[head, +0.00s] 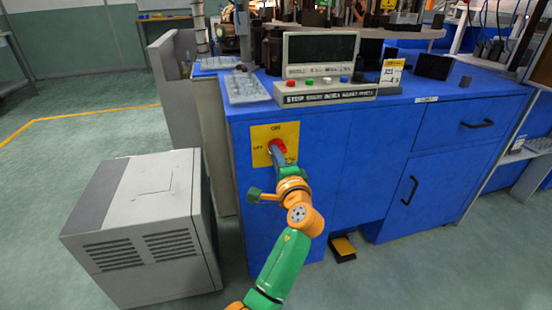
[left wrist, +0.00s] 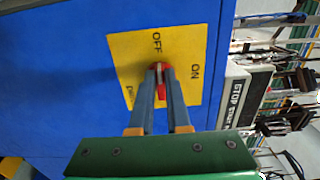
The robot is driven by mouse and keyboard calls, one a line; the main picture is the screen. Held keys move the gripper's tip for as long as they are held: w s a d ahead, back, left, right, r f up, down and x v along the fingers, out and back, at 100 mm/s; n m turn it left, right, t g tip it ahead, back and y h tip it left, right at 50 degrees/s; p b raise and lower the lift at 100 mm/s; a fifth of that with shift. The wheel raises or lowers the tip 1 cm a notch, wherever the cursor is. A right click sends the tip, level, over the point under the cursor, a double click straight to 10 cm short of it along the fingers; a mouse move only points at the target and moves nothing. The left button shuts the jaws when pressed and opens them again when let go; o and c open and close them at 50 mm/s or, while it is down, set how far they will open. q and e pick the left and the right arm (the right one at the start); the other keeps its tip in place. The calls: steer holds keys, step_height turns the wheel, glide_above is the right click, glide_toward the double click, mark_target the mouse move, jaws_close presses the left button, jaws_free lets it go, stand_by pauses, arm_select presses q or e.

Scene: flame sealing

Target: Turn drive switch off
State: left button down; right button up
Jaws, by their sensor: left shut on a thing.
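The drive switch has a red knob (head: 277,146) on a yellow plate (head: 261,133) fixed to the blue cabinet's front. In the head view the plate reads ON at the top and OFF at the left. My left gripper (head: 283,156) reaches the knob from below. In the left wrist view, which is turned, my left gripper (left wrist: 158,76) is shut with its two fingers on either side of the red knob (left wrist: 161,91). There the knob lies roughly in line with the OFF label. The fingers hide part of it. My right gripper is not in view.
A grey box unit (head: 150,215) stands on the floor left of the blue cabinet (head: 360,150). A control panel with buttons (head: 325,92) sits on the cabinet top. A yellow-and-black pedal (head: 342,248) lies on the floor. The floor at the right front is clear.

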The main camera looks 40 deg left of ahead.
arm_select(q)
steer(key=shift+f, duration=0.15)
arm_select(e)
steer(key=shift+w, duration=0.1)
arm_select(q)
steer(key=c, duration=0.9)
jaws_free()
